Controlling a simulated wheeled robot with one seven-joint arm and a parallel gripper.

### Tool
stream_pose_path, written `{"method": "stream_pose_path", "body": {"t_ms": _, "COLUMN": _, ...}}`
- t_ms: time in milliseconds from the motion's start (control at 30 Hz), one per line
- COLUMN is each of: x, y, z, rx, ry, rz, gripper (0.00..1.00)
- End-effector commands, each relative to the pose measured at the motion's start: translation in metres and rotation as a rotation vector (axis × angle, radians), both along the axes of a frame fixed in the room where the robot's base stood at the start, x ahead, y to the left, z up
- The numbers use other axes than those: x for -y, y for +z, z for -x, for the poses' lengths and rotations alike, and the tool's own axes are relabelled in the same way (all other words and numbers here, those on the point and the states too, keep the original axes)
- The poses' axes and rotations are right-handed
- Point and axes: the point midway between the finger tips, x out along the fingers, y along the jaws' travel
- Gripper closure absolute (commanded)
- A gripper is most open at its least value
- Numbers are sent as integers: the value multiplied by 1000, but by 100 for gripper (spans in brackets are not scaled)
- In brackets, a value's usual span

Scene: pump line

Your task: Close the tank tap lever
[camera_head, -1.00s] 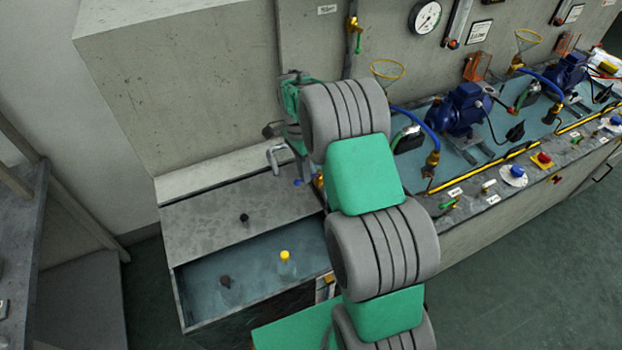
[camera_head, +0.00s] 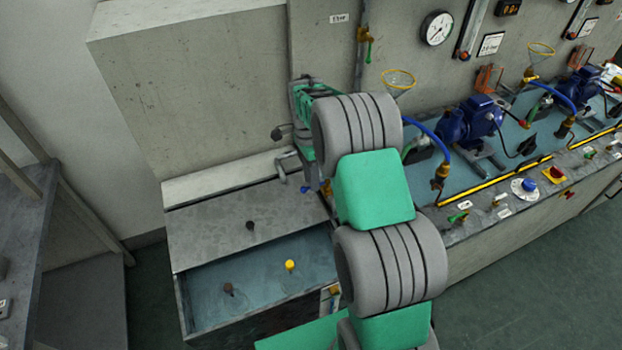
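My gripper (camera_head: 287,163) is at the end of my green and grey arm, low in front of the concrete wall. It is small, grey and partly hidden by my own arm links, so its opening is unclear. Just right of and below it is a small blue lever-like part (camera_head: 305,188) next to a brass fitting (camera_head: 326,190), mostly hidden behind my arm. I cannot tell whether my gripper touches it. Another brass tap with a green lever (camera_head: 369,48) is on the vertical pipe at the top middle; its lever hangs downward. No label shows which is the tank tap.
Blue pumps (camera_head: 470,122), hoses and a yellow-edged bench run right. A pressure gauge (camera_head: 436,28) is on the wall. A grey shelf (camera_head: 30,225) stands left.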

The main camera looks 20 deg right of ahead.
Motion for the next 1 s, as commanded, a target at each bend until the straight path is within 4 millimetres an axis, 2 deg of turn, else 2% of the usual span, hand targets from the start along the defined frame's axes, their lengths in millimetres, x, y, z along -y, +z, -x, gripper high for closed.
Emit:
{"method": "stream_pose_path", "body": {"t_ms": 300, "x": -1, "y": 58, "z": -13, "rx": 6, "ry": 0, "rz": 1, "gripper": 69}}
{"method": "stream_pose_path", "body": {"t_ms": 400, "x": -1, "y": 69, "z": -15, "rx": 3, "ry": 0, "rz": 1, "gripper": 69}}
{"method": "stream_pose_path", "body": {"t_ms": 1000, "x": -1, "y": 72, "z": -15, "rx": 2, "ry": 0, "rz": 0, "gripper": 69}}
